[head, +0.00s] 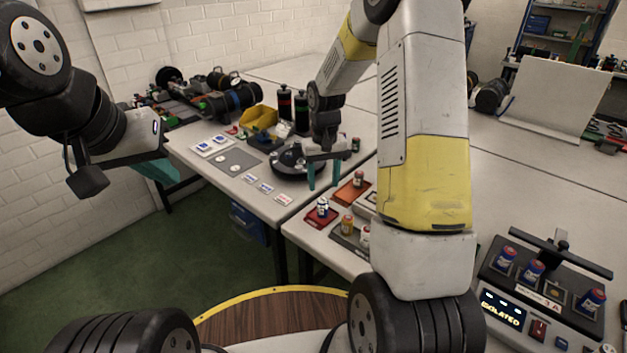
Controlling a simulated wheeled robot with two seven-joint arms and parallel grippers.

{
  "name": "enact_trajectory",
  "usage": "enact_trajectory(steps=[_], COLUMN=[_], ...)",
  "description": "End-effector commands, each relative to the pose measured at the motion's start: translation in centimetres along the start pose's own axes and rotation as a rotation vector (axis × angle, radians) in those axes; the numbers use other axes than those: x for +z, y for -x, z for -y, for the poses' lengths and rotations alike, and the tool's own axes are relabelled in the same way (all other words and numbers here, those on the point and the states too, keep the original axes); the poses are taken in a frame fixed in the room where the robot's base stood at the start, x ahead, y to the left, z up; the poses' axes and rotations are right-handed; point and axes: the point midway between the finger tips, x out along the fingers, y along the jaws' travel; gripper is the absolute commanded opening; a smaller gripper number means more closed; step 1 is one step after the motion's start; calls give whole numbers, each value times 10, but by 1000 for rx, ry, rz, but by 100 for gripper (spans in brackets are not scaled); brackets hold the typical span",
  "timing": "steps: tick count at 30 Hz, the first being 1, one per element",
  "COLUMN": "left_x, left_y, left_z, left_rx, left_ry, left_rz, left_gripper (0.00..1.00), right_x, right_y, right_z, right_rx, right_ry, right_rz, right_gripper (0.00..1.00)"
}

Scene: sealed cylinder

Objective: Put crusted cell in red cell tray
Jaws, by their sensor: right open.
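I cannot tell which cell is crusted. My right gripper (325,178) is open, pointing down with teal fingers apart and nothing visible between them, above and behind the red tray by the round black device. My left gripper (158,171) is at the left, away from the trays; its jaw opening is hidden.
An orange cell (347,225) stands on a grey tray beside the red tray. A grey device reading "ISOLATED" (503,308) at lower right holds several cells. The round black device (290,168), a yellow bin (259,118) and bottles crowd the far table. My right arm hides the table's middle.

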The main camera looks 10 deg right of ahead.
Motion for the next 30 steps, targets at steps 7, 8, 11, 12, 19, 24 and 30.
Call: enact_trajectory(steps=[7,8,11,12,19,24,30], left_x=[0,0,0,0,0,0,0], left_y=[0,0,0,0,0,0,0], left_z=[0,0,0,0,0,0,0], left_rx=[0,0,0,0,0,0,0], left_ry=[0,0,0,0,0,0,0], left_rz=[0,0,0,0,0,0,0], left_gripper=[0,0,0,0,0,0,0], right_x=[0,0,2,4,51,109,179], right_y=[40,42,52,59,137,191,226], right_z=[0,0,0,1,7,16,27], right_rx=[0,0,-1,-2,-27,-62,-110], right_ry=[1,1,1,0,-7,-13,-17], right_rz=[-2,-2,-7,-16,-147,-274,-419], right_gripper=[52,52,52,52,52,52,52])
